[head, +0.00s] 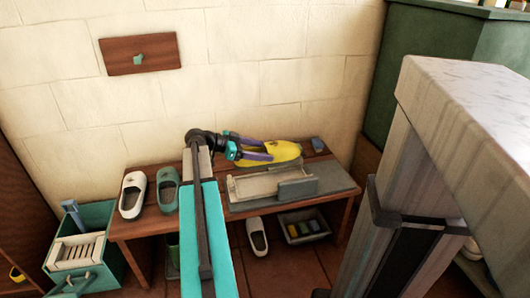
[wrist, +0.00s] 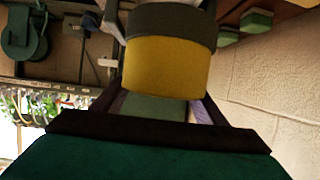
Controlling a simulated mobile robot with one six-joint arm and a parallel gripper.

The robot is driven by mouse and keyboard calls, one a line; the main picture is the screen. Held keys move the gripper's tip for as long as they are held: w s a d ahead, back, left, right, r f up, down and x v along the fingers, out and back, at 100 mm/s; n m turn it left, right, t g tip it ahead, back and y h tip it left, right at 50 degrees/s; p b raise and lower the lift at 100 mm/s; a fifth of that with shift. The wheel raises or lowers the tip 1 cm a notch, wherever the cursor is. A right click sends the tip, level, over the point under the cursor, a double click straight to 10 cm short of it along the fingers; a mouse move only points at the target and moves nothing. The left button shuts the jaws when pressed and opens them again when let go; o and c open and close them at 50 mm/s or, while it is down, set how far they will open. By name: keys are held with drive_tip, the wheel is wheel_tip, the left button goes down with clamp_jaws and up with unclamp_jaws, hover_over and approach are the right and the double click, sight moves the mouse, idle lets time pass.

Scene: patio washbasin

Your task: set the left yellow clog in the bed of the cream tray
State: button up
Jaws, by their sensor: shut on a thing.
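A yellow clog (head: 284,149) is between the fingers of my gripper (head: 257,149), at the back of the wooden bench in the head view. My gripper is shut on it. The yellow clog fills the upper middle of the wrist view (wrist: 165,68), with a dark grey band at its far end. The cream tray (head: 255,187) lies on the bench just in front of the clog in the picture. I cannot tell whether the clog touches anything below it. Only one yellow clog shows clearly.
A grey block (head: 297,189) stands at the tray's front right. A white clog (head: 132,195) and a green clog (head: 168,190) stand at the bench's left. A small blue block (head: 318,145) sits at the back right. A marble-topped pillar (head: 460,110) rises at right.

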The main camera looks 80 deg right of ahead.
drive_tip(key=shift+s+r, duration=0.1)
drive_tip(key=shift+s, duration=0.7)
drive_tip(key=shift+f, duration=0.2)
drive_tip(key=shift+f+b, duration=0.75)
drive_tip(key=shift+f, duration=1.1)
drive_tip(key=b, duration=0.5)
hover_over(265, 184)
drive_tip(key=shift+f, duration=3.35)
drive_tip(key=o, duration=1.3)
